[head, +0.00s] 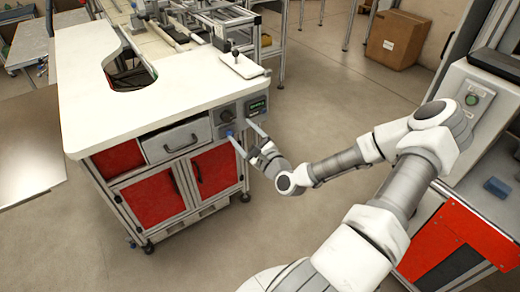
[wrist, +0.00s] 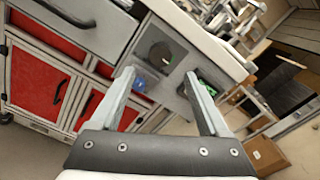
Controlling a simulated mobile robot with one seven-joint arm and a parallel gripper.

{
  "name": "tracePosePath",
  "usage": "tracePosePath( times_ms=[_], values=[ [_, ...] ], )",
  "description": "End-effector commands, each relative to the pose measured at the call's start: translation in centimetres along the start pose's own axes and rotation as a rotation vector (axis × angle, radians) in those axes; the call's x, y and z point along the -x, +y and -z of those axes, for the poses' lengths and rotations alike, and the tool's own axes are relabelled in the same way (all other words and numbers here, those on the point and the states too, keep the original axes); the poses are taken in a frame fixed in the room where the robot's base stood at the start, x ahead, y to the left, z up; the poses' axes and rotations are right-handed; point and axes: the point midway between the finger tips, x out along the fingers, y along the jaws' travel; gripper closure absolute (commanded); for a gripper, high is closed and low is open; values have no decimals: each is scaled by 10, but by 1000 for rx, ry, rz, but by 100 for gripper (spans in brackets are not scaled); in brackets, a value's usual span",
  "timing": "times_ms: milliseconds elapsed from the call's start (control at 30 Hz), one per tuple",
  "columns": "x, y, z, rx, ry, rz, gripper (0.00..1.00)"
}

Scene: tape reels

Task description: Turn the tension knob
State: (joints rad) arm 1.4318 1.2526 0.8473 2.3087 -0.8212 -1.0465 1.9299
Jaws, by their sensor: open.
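A round dark knob (head: 226,116) sits on a grey panel at the front right corner of the white-topped cabinet. It also shows in the wrist view (wrist: 160,55), beyond my fingers and a little above the gap's centre. A blue knob or button (wrist: 144,83) is below it, partly behind my left finger. I cannot read a label to tell which is the tension knob. My gripper (head: 240,130) is open with its fingers pointing at the panel. In the wrist view, my gripper (wrist: 159,75) has nothing between its fingers and appears short of the dark knob.
A green-lit display (head: 257,105) is right of the knob; my right finger passes close to it in the wrist view. The cabinet has a grey drawer (head: 176,141) and red doors. A cardboard box (head: 397,39) stands at the back.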

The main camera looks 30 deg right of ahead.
Motion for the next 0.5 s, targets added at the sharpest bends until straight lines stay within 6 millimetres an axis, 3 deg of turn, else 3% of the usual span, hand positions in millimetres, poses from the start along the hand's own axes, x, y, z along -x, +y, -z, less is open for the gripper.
tracePosePath(
  times_ms=[200, 500],
  values=[
    [52, -1, 0, -2, 3, 2, 21],
    [95, 0, 0, 0, 1, 0, 21]
  ],
)
